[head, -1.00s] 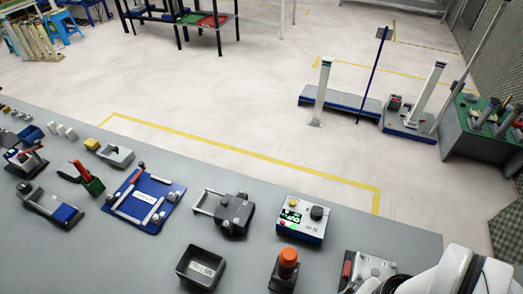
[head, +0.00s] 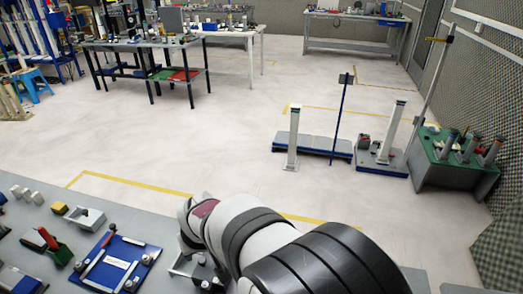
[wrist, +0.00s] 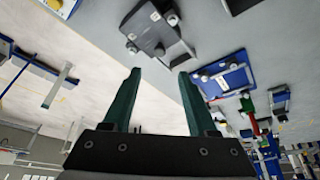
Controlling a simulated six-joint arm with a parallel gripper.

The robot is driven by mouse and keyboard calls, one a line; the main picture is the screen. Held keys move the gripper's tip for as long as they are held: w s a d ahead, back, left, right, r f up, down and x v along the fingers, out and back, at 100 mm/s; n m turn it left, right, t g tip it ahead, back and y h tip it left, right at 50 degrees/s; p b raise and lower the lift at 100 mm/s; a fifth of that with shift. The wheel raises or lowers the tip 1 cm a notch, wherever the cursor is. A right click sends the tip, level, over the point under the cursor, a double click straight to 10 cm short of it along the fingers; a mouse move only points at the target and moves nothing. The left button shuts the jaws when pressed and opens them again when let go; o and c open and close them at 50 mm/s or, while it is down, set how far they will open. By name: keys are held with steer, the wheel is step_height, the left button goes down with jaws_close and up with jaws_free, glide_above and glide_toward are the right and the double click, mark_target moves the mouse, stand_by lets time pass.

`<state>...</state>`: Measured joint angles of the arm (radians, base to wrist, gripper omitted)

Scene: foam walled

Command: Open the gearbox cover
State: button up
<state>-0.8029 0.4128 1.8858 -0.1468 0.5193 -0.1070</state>
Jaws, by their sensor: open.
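A dark grey box with bolts and a pale bracket-like frame, which looks like the gearbox (wrist: 152,30), lies at the top middle of the wrist view. In the head view only part of this gearbox (head: 186,268) shows at the bench's edge, and my arm hides the rest. My gripper (wrist: 160,73) is open, with two green fingers apart and nothing between them. The fingertips point toward the gearbox and appear apart from it. In the head view my gripper is hidden behind my arm.
A blue plate with pale bars (head: 118,262) lies left of the gearbox. A green holder with a red handle (head: 52,246) stands further left, near a small grey tray (head: 86,219). Open floor lies beyond the bench (head: 140,225).

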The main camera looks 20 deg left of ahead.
mark_target(202, 260)
steer(key=x, duration=0.9)
steer(key=shift+w+a+f, duration=0.1)
steer(key=shift+w+f, duration=0.05)
steer(key=shift+f, duration=0.15)
steer(key=shift+c, duration=0.2)
jaws_close()
